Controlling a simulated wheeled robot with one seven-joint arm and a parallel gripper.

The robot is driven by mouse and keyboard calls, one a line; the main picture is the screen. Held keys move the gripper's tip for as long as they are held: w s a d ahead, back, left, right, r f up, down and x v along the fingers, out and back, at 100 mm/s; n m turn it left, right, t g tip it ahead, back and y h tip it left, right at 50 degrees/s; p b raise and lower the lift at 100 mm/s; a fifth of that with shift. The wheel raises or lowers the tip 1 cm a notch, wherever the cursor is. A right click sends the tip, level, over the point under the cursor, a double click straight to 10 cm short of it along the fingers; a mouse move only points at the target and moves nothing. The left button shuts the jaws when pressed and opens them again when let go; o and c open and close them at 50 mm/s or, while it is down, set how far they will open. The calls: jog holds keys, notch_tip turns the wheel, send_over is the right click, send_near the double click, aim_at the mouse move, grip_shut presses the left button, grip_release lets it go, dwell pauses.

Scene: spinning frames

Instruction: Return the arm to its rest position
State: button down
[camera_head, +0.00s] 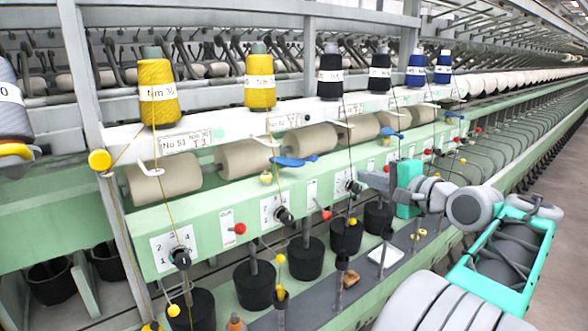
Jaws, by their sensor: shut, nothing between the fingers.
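My arm reaches in from the lower right, with grey joints and teal links. My gripper (372,181) points left, in front of the pale green rail (335,185) of the spinning frame. It is small in this view; its fingers look closed and hold nothing visible. In the picture its tip is close to a dark knob (354,187) on the rail; I cannot tell whether they touch. The arm is bent, with the large white and grey links at the bottom right nearest the camera.
Yellow bobbins (158,105), black bobbins (330,85) and blue bobbins (416,75) stand along the white upper rail. Beige rolls (165,178) lie below. Black cups (254,292) line the lower shelf, where a white card (384,256) lies. Threads run down the front. Open floor (562,205) is at right.

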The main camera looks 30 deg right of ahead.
jog(key=s+d+f+n+g+h, duration=0.1)
jog(key=s+d+f+n+g, duration=0.25)
jog(key=f, duration=0.55)
jog(key=s+d+f+n+g+h, duration=0.2)
jog(key=s+d+f+g, duration=0.15)
jog(key=f, duration=0.55)
jog(key=s+a+f+g+y, duration=0.1)
jog(key=s+a+f+g, duration=0.35)
jog(key=s+f, duration=0.5)
jog(key=s+a+f+n+g+y, duration=0.1)
jog(key=a+f+n+g, duration=0.3)
jog(key=a, duration=0.9)
jog(key=w+a+r+n+t, duration=0.1)
jog(key=w+a+n, duration=0.3)
jog(key=a, duration=0.8)
jog(key=w+a+r+n+t, duration=0.2)
jog(key=w+a+r+n, duration=0.1)
jog(key=a, duration=0.9)
jog(key=shift+w+a+r+n+y, duration=0.15)
jog(key=shift+w+n+y, duration=0.25)
jog(key=shift+w+n, duration=0.35)
